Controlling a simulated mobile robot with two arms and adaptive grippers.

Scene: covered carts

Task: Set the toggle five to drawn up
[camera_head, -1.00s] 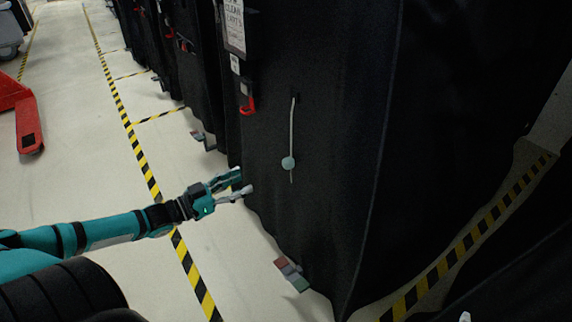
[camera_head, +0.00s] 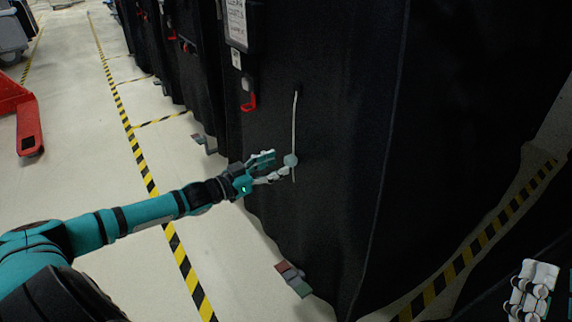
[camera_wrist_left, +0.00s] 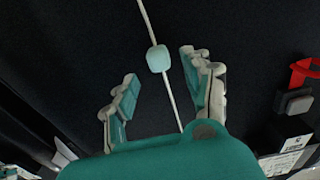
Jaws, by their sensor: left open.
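The toggle is a pale teal bead (camera_head: 290,160) on a light cord (camera_head: 294,120) that hangs down the front of a black-covered cart (camera_head: 340,150). The bead sits near the lower end of the cord in the head view. My left gripper (camera_head: 272,167) is open, with its fingertips close to the bead. In the left wrist view the bead (camera_wrist_left: 158,59) lies just beyond the open fingers (camera_wrist_left: 163,90), and the cord runs between them. My right gripper (camera_head: 532,290) shows at the lower right corner, away from the cord; its jaws are unclear.
A red hook (camera_head: 249,102) and a label holder (camera_head: 237,22) are on the cart's left edge. Several more covered carts stand behind. Yellow-black tape (camera_head: 140,155) marks the floor. A red pallet jack fork (camera_head: 28,128) lies at the left. The aisle is clear.

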